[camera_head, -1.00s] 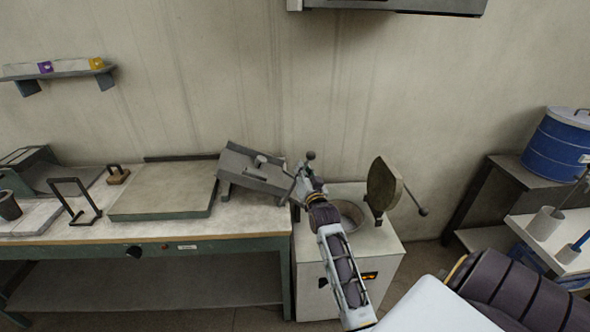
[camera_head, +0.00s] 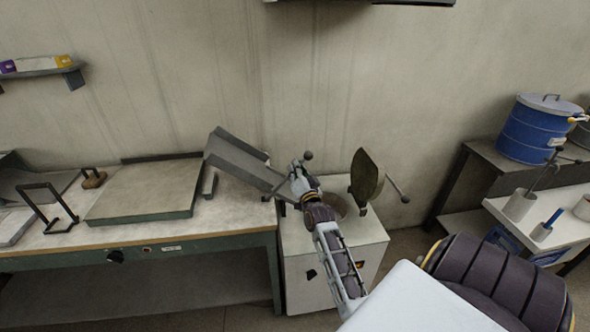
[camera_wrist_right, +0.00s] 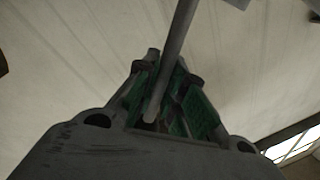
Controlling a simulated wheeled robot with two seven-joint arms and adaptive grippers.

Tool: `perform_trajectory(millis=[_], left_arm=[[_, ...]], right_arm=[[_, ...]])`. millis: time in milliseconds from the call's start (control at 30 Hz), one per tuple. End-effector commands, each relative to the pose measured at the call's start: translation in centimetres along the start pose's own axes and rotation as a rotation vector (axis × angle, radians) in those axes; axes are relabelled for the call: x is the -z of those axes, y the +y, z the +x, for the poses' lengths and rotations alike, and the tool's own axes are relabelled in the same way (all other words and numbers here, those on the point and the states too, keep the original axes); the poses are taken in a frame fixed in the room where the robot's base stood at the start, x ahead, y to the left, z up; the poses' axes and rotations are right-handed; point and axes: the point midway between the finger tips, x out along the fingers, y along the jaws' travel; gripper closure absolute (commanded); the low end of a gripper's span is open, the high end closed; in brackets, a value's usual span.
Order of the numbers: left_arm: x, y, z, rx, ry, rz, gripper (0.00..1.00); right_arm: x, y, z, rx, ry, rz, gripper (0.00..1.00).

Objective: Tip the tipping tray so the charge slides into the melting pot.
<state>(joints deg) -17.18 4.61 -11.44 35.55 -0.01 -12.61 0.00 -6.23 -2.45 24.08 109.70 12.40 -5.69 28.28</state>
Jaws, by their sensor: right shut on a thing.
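The grey tipping tray (camera_head: 238,160) is steeply tilted in the head view, its far left end raised and its lower right end towards the melting pot (camera_head: 338,206). The visible part of its bed is bare; I cannot see the charge. My right gripper (camera_head: 298,178) is at the tray's lower end, beside the pot. It is shut on the tray's handle, a grey rod (camera_wrist_right: 172,62) running between the green finger pads in the right wrist view. A ball knob (camera_head: 308,155) tops the handle. My arm hides part of the pot's mouth. My left gripper is not in view.
The pot's lid (camera_head: 367,176) stands open to the right of the mouth, on the white furnace (camera_head: 300,262). A workbench (camera_head: 130,235) with a flat plate (camera_head: 150,190) lies left. A blue drum (camera_head: 538,130) and a white side stand (camera_head: 560,232) are at the right.

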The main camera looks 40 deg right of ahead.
Motion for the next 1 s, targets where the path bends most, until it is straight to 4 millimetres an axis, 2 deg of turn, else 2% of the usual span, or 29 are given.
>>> perform_trajectory(millis=[200,233,367,400,767,1000], left_arm=[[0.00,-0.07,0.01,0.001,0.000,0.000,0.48],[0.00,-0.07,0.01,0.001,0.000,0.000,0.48],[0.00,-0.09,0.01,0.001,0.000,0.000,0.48],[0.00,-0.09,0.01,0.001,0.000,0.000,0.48],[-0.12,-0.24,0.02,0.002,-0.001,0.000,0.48],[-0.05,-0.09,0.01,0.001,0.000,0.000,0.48]], right_arm=[[-0.08,0.37,-0.09,-0.006,-0.001,0.007,1.00],[-0.09,0.38,-0.09,-0.006,-0.001,0.007,0.85],[-0.08,0.33,-0.08,-0.005,-0.001,0.005,0.68],[-0.08,0.30,-0.07,-0.005,-0.001,0.005,0.67],[-0.09,0.15,-0.12,-0.003,-0.001,0.003,0.67],[-0.11,0.15,-1.02,-0.003,-0.002,0.003,0.67]])
